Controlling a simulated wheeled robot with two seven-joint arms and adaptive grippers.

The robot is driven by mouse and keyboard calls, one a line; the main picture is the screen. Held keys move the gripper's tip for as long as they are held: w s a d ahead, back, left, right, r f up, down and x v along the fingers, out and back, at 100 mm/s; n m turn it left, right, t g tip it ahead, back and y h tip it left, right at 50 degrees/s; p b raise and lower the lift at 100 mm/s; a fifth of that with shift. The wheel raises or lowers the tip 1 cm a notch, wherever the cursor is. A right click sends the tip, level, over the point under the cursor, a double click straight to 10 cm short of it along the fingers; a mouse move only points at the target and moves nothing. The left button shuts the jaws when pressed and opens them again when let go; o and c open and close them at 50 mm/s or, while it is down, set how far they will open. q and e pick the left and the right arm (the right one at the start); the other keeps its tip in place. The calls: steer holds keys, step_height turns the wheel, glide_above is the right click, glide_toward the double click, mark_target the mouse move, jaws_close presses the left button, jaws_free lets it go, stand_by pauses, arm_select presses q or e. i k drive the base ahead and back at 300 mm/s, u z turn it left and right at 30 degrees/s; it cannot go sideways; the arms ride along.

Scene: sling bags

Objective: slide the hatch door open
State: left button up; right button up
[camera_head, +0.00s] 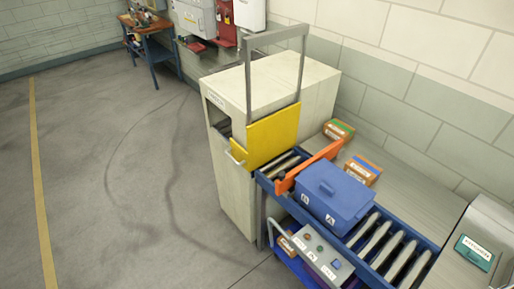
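The hatch door looks to be the yellow panel (272,136) on the conveyor-facing end of a pale cabinet (295,85). It stands upright below a tall grey frame (249,85) that rises above the cabinet top. A light handle (236,157) sticks out at the panel's lower left. The panel's lower edge is close above the conveyor rollers, and I cannot tell how much of the opening it covers. Neither of my grippers shows in this view.
A blue bin (336,190) labelled A sits on the roller conveyor (388,245), behind an orange bar (308,166). Small boxes (362,170) lie on the grey surface beside it. A button panel (315,252) stands in front. The floor (120,180) at left is clear.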

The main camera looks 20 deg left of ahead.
mark_target(271, 136)
steer(key=u, duration=0.35)
steer(key=i, duration=1.15)
steer(key=z, duration=0.05)
